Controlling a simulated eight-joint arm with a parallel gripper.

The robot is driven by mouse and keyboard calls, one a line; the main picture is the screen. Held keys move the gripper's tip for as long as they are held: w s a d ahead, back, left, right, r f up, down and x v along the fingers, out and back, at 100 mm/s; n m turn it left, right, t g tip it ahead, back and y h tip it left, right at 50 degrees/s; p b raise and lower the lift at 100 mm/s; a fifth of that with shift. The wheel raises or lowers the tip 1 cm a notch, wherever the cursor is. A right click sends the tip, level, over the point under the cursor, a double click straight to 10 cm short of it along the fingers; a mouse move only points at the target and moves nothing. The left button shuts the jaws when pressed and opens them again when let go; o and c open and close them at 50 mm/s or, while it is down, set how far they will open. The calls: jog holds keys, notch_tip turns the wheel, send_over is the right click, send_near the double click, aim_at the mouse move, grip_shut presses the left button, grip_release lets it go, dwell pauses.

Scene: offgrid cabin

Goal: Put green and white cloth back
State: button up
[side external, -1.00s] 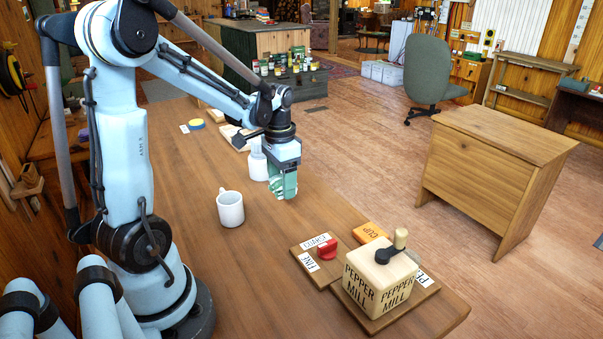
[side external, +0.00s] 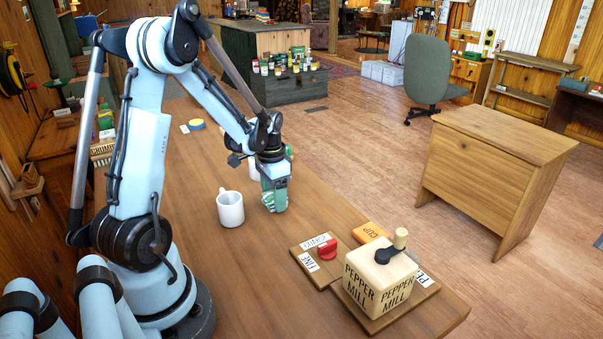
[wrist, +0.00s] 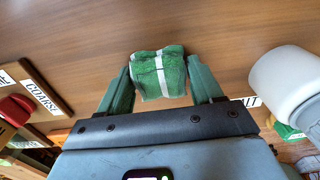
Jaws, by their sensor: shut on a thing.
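The green and white cloth (wrist: 158,75) is a folded green bundle with a white stripe, between my two green fingers in the wrist view. My gripper (wrist: 160,80) is shut on it. In the side view, my gripper (side external: 274,197) points down beside the white mug, to its right, with the cloth low between the fingers and mostly hidden by them. The cloth is close to the wooden table; I cannot tell whether it touches it.
The white mug (side external: 230,208) stands just left of my gripper. A pepper mill box (side external: 376,282) with a crank stands on a board at the front right. A red knob (side external: 327,250) sits on a labelled board. A white bottle behind my gripper is mostly hidden. Table between mug and boards is clear.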

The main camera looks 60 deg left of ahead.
jog(key=o, duration=0.9)
jog(key=shift+f, duration=0.15)
jog(key=shift+o, duration=0.2)
notch_tip(320, 180, up, 12)
jog(key=s+d+r+t, duration=0.1)
jog(key=d+t, duration=0.6)
jog(key=d, duration=1.4)
jog(key=shift+s+r, duration=0.35)
jog(key=shift+r, duration=0.05)
